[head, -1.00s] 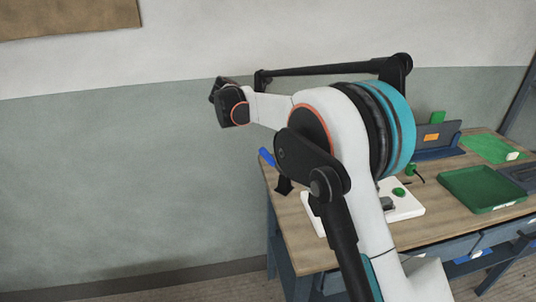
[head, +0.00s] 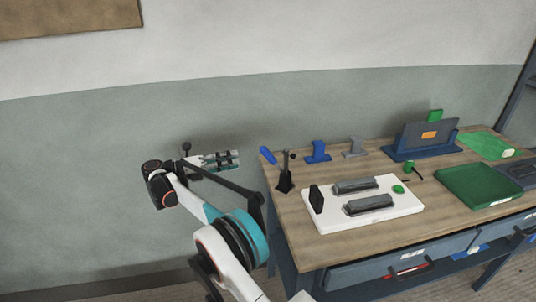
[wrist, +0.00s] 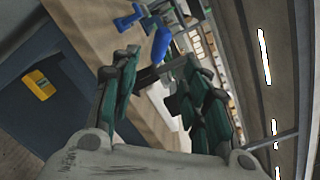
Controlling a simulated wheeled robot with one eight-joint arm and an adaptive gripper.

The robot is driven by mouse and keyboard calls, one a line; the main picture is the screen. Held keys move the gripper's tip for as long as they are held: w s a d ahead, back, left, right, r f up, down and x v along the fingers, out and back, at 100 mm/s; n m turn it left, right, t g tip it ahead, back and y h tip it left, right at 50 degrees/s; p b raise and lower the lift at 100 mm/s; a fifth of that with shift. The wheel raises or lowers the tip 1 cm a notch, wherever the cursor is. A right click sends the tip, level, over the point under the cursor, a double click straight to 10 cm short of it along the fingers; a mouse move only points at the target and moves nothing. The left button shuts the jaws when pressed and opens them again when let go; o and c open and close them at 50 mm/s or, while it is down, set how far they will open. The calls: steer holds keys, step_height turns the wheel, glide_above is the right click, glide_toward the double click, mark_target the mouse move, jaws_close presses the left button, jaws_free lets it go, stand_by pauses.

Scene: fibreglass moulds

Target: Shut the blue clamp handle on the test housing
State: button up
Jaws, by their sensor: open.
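The blue clamp handle (head: 267,155) slants up and to the left from a black clamp post (head: 285,181) at the table's left end. A white plate (head: 340,224) beside it carries two grey blocks (head: 368,204) and an upright black block (head: 316,199); I cannot tell which part is the test housing. My gripper (head: 239,159) is open and empty, left of the handle and pointing towards it. In the wrist view the blue handle (wrist: 161,43) shows just ahead, between the green fingertips (wrist: 160,63); no contact is visible. The clamp's lower part is partly hidden there.
A blue stand (head: 318,151) and a grey stand (head: 355,147) are behind the plate. A dark panel in a blue holder (head: 421,152) and a green tray (head: 480,187) are further right. The wall is close behind the table (head: 340,250). A yellow object (wrist: 38,83) shows at wrist-view left.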

mark_target(263, 154)
steer(key=x, duration=1.3)
steer(key=shift+w+d, duration=0.1)
steer(key=shift+d, duration=0.15)
